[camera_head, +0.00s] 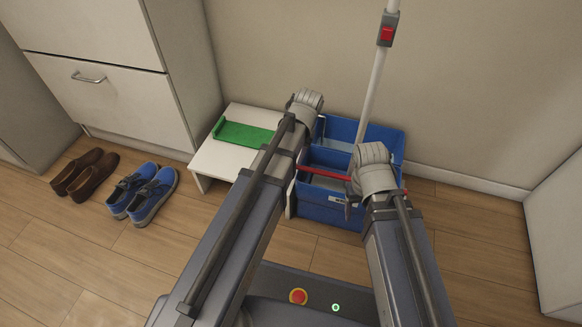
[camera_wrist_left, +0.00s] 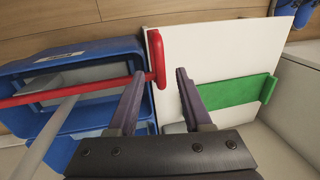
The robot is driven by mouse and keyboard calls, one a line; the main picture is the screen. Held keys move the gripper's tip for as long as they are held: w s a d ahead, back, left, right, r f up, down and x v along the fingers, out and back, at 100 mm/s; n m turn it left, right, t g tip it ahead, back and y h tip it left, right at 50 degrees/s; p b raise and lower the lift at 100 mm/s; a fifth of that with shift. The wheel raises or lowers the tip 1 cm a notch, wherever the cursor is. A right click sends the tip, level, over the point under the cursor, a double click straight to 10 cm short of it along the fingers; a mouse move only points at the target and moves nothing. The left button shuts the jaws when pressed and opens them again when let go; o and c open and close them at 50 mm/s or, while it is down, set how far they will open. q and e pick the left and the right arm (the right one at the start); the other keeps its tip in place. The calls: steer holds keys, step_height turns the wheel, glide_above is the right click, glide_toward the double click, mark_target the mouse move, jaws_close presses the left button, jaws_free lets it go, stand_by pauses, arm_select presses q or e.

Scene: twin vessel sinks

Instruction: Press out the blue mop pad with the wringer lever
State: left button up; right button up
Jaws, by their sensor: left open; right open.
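The blue bucket (camera_head: 330,214) stands by the wall, with the red wringer lever (camera_head: 327,173) across it. A white mop pole (camera_head: 372,100) with a red button rises from the bucket. The blue mop pad cannot be made out. In the left wrist view, the lever (camera_wrist_left: 95,91) ends in a red upright grip (camera_wrist_left: 156,58). My left gripper (camera_wrist_left: 160,78) is open, with the grip just beyond and between its fingertips. In the head view, my left arm hides those fingers. My right gripper (camera_head: 351,191) is open at the bucket's front, near the lever; contact is unclear.
A low white bench (camera_head: 222,160) stands left of the bucket, with a green flat piece (camera_head: 243,135) on it. Brown shoes (camera_head: 84,172) and blue shoes (camera_head: 143,193) sit on the floor further left. White cabinets stand at both sides.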

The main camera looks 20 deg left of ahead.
arm_select(q)
steer(key=f+b, duration=0.1)
steer(key=f, duration=0.1)
steer(key=f+b, duration=0.1)
steer(key=shift+a+f+b, duration=0.25)
steer(key=shift+a+b, duration=0.05)
jaws_close()
stand_by(1.2)
